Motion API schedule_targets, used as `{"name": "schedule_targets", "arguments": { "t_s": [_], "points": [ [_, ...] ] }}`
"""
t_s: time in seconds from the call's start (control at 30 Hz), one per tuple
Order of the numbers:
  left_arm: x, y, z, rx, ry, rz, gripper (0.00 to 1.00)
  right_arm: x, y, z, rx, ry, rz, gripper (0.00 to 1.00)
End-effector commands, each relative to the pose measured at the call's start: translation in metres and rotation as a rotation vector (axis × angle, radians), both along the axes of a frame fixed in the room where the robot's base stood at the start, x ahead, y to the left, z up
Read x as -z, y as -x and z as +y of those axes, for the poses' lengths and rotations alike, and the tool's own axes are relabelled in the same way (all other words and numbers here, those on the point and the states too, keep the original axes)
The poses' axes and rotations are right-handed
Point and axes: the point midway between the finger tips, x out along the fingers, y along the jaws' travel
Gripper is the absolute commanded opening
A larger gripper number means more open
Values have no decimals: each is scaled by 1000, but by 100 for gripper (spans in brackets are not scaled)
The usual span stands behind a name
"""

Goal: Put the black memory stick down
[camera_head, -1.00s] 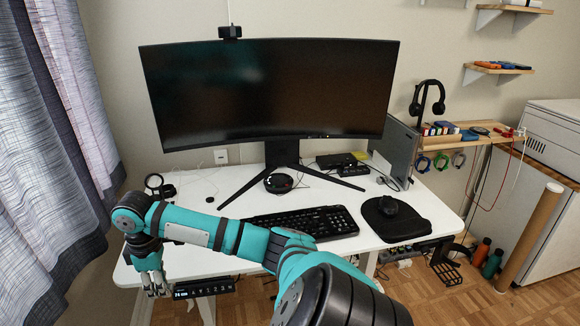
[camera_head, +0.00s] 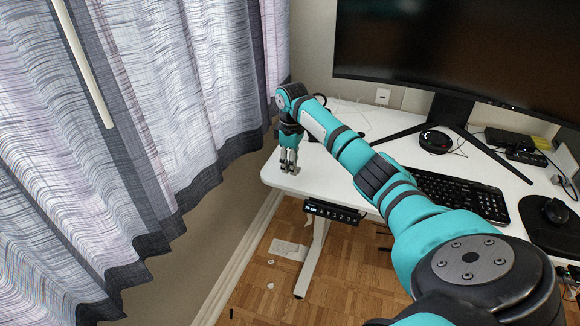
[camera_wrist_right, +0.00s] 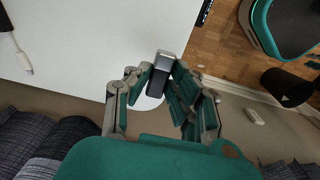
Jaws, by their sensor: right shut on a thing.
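My right gripper (camera_head: 289,168) is at the left front corner of the white desk (camera_head: 345,110). It points down there. In the right wrist view the fingers (camera_wrist_right: 160,82) are shut on the black memory stick (camera_wrist_right: 157,80), which has a grey metal end. The stick is between the fingertips, at the desk's corner in that view. I cannot tell whether it touches the desk top. In the head view the stick is too small to make out. My left gripper is not in view.
A keyboard (camera_head: 457,194), a mouse (camera_head: 555,211) and a monitor (camera_head: 450,50) are on the desk to the right. A curtain (camera_head: 170,90) hangs at the left. A control panel (camera_head: 333,212) sits under the front edge. A white cable (camera_wrist_right: 22,58) lies on the desk.

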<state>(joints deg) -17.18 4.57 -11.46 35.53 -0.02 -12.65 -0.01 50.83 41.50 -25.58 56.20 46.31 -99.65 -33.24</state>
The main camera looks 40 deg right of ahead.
Motion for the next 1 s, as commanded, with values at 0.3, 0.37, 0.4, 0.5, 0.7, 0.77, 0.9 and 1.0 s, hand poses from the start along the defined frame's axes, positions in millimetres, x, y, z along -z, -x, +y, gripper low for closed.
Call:
{"name": "schedule_targets", "arguments": {
  "t_s": [0.3,0.37,0.4,0.5,0.7,0.77,0.9,1.0],
  "points": [
    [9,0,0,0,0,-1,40,3,-29,-17,1,-1,0,8],
    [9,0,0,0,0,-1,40,3,-30,-18,0,0,0,8],
    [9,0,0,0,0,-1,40,4,-31,-19,0,0,1,8],
    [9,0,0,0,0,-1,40,10,-31,-19,0,0,3,8],
    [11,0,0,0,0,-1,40,37,-30,-19,0,0,4,8],
    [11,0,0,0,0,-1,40,39,-30,-19,0,1,3,8],
    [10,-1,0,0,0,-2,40,39,-30,-19,0,1,0,8],
    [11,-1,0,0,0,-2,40,40,-30,-19,0,1,2,8]
  ]
}}
